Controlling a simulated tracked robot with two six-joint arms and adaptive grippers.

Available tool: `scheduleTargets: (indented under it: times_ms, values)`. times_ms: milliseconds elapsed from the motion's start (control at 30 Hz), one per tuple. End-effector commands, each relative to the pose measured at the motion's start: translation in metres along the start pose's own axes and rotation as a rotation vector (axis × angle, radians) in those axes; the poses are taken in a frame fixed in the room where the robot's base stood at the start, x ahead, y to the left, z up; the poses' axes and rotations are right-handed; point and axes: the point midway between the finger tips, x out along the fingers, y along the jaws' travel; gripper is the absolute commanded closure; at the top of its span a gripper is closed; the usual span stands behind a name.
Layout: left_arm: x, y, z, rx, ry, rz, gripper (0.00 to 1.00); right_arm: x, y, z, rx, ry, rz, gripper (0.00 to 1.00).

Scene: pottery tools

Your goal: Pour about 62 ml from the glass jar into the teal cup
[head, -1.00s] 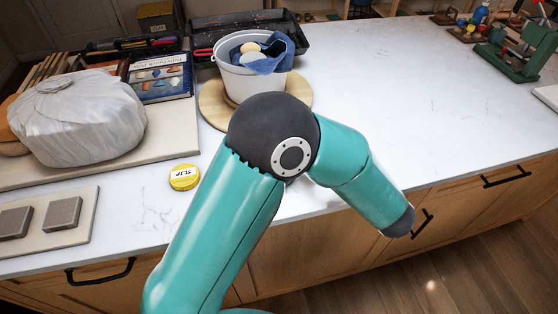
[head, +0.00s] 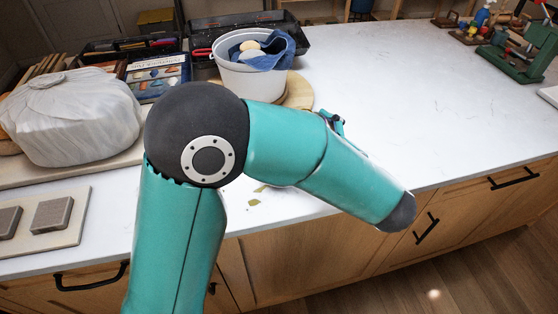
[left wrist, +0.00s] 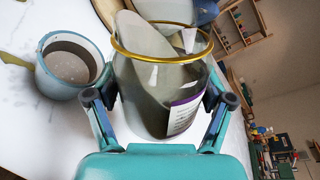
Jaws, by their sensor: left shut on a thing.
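In the left wrist view my left gripper (left wrist: 162,98) is shut around the glass jar (left wrist: 150,112), one finger on each side. The jar has a gold rim, a white and purple label and grey slip inside. The slip lies slanted and reaches up toward the rim, and the jar looks tilted against the counter. The teal cup (left wrist: 52,87) stands left of the jar with grey slip in it. I cannot tell whether a stream runs between them. In the head view my arm hides jar and cup; only a small teal part of the gripper shows. My right gripper is not in view.
Olive-coloured spots (head: 254,202) lie on the counter near its front edge. A white bucket (head: 250,82) with a blue cloth stands on a round wooden board (head: 300,92) behind my arm. A wrapped bundle (head: 75,115) is at left.

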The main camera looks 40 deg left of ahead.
Motion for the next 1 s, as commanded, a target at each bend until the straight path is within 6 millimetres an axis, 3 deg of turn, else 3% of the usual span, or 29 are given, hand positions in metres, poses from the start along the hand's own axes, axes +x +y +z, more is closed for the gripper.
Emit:
scheduleTargets:
  times_ms: [733,1000]
  values:
    - [0.000,0.000,-0.002,-0.136,0.034,-0.003,0.88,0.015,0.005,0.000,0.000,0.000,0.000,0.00]
    - [-0.002,-0.009,0.009,0.096,-0.030,-0.001,0.88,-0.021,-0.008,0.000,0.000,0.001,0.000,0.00]
